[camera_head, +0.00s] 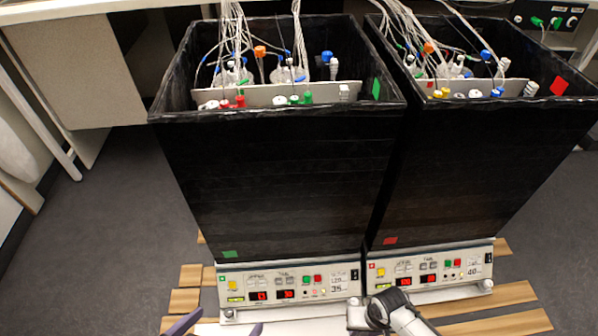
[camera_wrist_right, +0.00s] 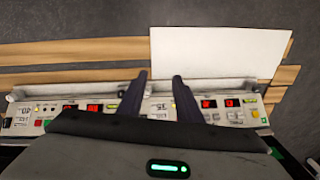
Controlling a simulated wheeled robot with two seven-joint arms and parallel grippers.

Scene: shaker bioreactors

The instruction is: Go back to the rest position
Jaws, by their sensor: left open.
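My left gripper (camera_head: 220,328) shows at the bottom edge of the head view. Its two purple fingers are apart with nothing between them, in front of the left shaker's control panel (camera_head: 289,284). My right gripper (camera_wrist_right: 160,78) shows in the right wrist view, its two dark fingers apart and empty, with the control panels behind and below them. In the head view a grey and black part of my right arm shows at the bottom, in front of the gap between the two panels; its fingers cannot be made out there.
Two tall black open boxes, left (camera_head: 280,180) and right (camera_head: 475,170), stand on the shakers, with tubes and coloured caps inside. Wooden slats (camera_head: 495,293) lie under them. A white board (camera_wrist_right: 215,50) lies on the slats in the right wrist view. Grey floor is clear at left.

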